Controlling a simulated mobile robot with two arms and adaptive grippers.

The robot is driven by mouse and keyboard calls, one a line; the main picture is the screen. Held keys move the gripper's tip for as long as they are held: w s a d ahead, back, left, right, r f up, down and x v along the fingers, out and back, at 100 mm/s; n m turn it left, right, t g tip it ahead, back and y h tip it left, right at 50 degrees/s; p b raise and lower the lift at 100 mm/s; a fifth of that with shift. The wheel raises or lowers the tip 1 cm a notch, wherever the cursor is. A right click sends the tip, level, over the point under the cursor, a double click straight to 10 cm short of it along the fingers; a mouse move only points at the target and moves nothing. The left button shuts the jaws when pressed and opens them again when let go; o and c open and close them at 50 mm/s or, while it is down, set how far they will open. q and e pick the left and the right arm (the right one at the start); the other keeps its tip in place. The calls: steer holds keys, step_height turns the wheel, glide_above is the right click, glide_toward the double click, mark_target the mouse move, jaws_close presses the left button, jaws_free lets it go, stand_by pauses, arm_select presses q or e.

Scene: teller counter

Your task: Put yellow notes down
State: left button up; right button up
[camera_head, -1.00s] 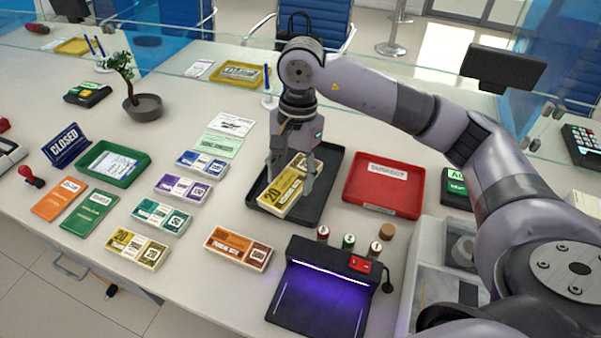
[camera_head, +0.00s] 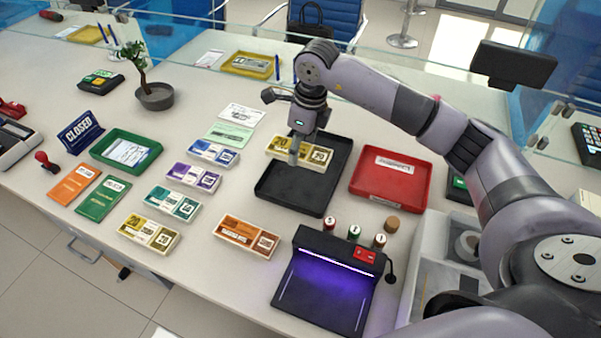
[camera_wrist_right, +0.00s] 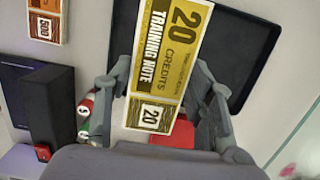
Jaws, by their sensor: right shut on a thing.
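A yellow bundle of 20-credit training notes (camera_head: 318,158) is between the fingers of my right gripper (camera_head: 297,150). It is over the far part of the black tray (camera_head: 285,208), lying crosswise; I cannot tell whether it touches the tray. In the right wrist view the bundle (camera_wrist_right: 172,50) runs lengthwise between the two fingers of my right gripper (camera_wrist_right: 168,92), with part of the black tray (camera_wrist_right: 262,30) behind it. A second yellow bundle (camera_head: 148,232) lies on the counter at the front left. My left gripper is not in view.
A red tray (camera_head: 392,180) stands right of the black tray. Orange notes (camera_head: 246,237) and a lamp-lit note checker (camera_head: 325,280) are in front. Teal (camera_head: 172,203), purple (camera_head: 193,177) and blue bundles (camera_head: 213,152) line the left. A glass screen crosses behind.

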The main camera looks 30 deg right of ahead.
mark_target(298, 185)
step_height(298, 185, down, 11)
steer(key=shift+p, duration=0.6)
steer(key=shift+f, duration=0.15)
steer(key=o, duration=1.3)
steer(key=r, duration=0.4)
steer(key=s+r+b, duration=0.1)
steer(key=r, duration=0.3)
steer(key=d+r, duration=0.1)
steer(key=r, duration=0.3)
steer(key=shift+s+d+r, duration=0.1)
steer(key=shift+s+r, duration=0.05)
steer(key=shift+s, duration=0.05)
steer(key=shift+s, duration=0.1)
